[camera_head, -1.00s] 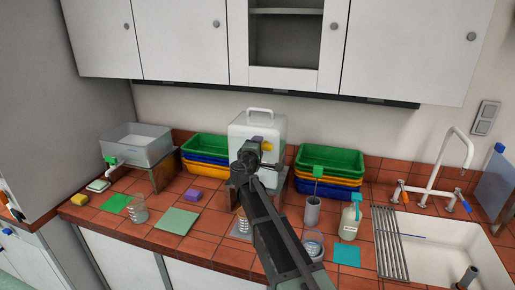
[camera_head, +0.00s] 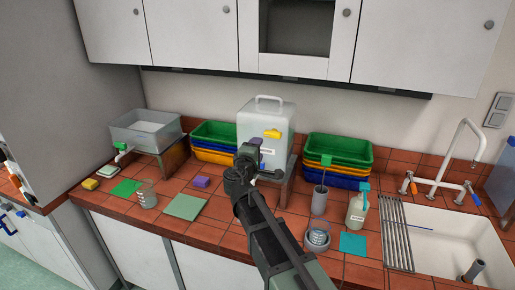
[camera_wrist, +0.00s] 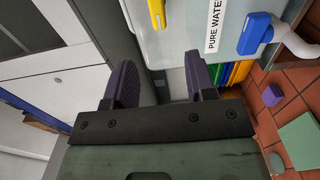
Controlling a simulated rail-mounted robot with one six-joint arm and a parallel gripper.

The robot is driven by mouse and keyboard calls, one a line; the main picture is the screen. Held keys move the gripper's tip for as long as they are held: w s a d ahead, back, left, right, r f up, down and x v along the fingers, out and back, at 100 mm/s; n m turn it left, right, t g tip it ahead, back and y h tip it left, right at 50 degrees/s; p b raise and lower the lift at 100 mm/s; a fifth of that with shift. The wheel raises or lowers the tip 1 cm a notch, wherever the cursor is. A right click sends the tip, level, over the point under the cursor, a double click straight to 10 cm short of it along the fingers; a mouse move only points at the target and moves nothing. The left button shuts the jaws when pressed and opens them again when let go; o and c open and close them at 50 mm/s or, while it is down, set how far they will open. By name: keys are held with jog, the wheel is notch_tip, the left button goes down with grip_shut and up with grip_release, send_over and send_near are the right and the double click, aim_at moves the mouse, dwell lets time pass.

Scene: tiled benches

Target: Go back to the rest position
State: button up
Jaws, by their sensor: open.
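My gripper (camera_head: 258,158) is in front of the white water tank (camera_head: 280,112), which stands on a brown stand at the back of the bench. In the wrist view my gripper (camera_wrist: 160,78) shows two dark purple fingers, set apart with nothing between them. A yellow handle (camera_wrist: 157,12) on the tank is just beyond the fingers, and a blue tap handle (camera_wrist: 255,33) is to their right. I cannot tell whether the fingers touch the tank. My arm hides part of the stand and bench.
Stacked coloured trays (camera_head: 338,160) stand right of the tank, with more (camera_head: 213,136) on its left. A clear basin (camera_head: 146,129), a beaker (camera_head: 147,194), a bottle (camera_head: 356,212) and a sink (camera_head: 440,245) are along the bench. Cabinets (camera_head: 190,35) hang above.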

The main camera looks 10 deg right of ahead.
jog(key=s+d+f+m+g+y+b, duration=0.2)
jog(key=s+f+m+g, duration=0.4)
jog(key=s, duration=0.8)
jog(key=s+d+f+m+g+y+b, duration=0.2)
jog(key=s+d+f+m+g+y, duration=0.2)
jog(key=s+f+m+g, duration=0.3)
jog(key=shift+s+d+f+g+y, duration=0.4)
jog(key=shift+s+f+g+y, duration=0.85)
jog(key=shift+s+f, duration=2.8)
